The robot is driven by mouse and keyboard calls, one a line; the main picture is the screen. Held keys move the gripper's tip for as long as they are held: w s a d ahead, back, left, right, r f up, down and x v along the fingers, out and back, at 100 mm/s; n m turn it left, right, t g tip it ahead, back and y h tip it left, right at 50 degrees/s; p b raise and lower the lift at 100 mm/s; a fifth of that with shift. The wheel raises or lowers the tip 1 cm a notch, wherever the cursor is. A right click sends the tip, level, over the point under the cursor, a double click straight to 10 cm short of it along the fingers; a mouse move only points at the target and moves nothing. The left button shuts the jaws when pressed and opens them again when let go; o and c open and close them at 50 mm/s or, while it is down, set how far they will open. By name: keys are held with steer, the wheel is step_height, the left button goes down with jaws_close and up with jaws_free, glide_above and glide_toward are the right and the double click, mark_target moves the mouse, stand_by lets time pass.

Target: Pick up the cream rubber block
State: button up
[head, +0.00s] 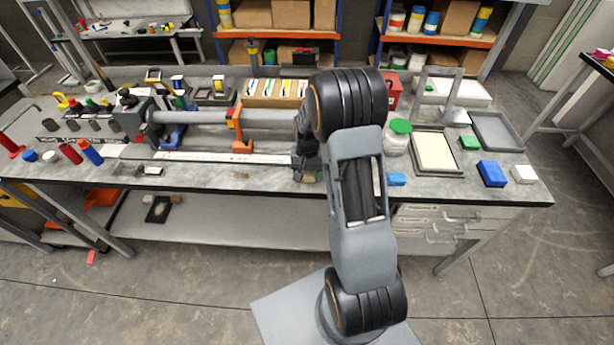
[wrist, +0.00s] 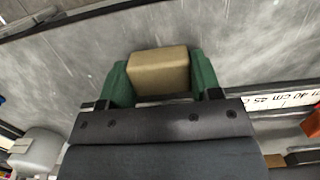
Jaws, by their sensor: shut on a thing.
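The cream rubber block (wrist: 158,72) is between the two green fingers of my gripper (wrist: 160,66) in the wrist view. It looks tan there, and both fingers touch its sides. My gripper is shut on it. The grey bench top lies behind the block; I cannot tell whether the block touches it or is raised. In the head view my arm hides most of the gripper, and only a small part of it shows near the bench's front edge.
A grey workbench (head: 240,178) spans the head view. A long ruler (head: 215,157) and a grey tube (head: 190,117) lie left of my arm. To the right are a green-lidded jar (head: 397,139), a framed tray (head: 458,170), blue blocks (head: 491,173) and a white block (head: 524,174).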

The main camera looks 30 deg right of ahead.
steer(key=shift+r, duration=0.1)
steer(key=shift+c, duration=0.2)
steer(key=shift+r, duration=0.25)
step_height(320, 180, up, 2)
steer(key=shift+w+r, duration=0.1)
steer(key=w+a+r+b, duration=0.2)
steer(key=w+a+r, duration=0.1)
steer(key=w+r, duration=0.7)
steer(key=w, duration=0.3)
steer(key=shift+w+a, duration=0.2)
steer(key=shift+a, duration=0.2)
